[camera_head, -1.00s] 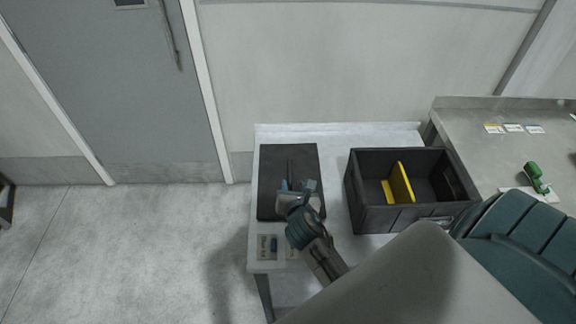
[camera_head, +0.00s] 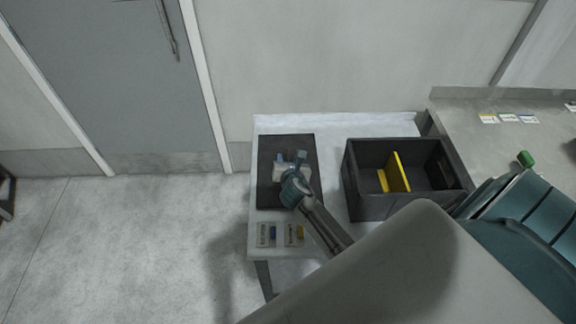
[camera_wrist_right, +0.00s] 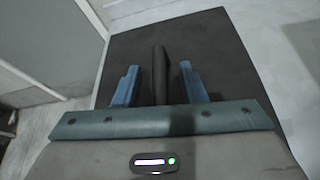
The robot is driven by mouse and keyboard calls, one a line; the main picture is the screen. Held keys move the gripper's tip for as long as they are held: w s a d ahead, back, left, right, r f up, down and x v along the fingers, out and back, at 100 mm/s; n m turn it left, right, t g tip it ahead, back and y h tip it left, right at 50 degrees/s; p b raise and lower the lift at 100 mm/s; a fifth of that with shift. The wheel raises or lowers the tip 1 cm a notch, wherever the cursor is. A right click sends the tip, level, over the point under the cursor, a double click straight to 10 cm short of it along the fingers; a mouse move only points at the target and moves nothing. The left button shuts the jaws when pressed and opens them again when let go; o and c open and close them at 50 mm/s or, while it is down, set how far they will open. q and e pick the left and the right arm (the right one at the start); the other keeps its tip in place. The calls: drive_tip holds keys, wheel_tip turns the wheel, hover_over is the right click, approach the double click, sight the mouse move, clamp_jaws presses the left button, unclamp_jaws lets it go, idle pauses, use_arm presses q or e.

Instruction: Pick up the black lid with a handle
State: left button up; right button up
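The black lid (camera_head: 268,188) lies flat on the left part of the white table, and it fills much of the right wrist view (camera_wrist_right: 215,55). Its dark bar handle (camera_wrist_right: 160,70) stands up along the lid's middle. My right gripper (camera_head: 291,160) is over the lid in the head view. In the right wrist view its two blue fingers (camera_wrist_right: 157,82) are open, one on each side of the handle with a gap to both. The handle's near end is hidden behind the gripper body. My left gripper is not in view.
A black crate (camera_head: 375,206) with a yellow divider (camera_head: 398,172) stands right of the lid on the white table (camera_head: 335,128). Small labelled cards (camera_head: 266,235) lie at the front. A steel counter (camera_head: 470,130) holding a green object (camera_head: 525,158) is at the right.

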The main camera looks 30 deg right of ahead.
drive_tip(key=shift+s+r, duration=0.1)
clamp_jaws()
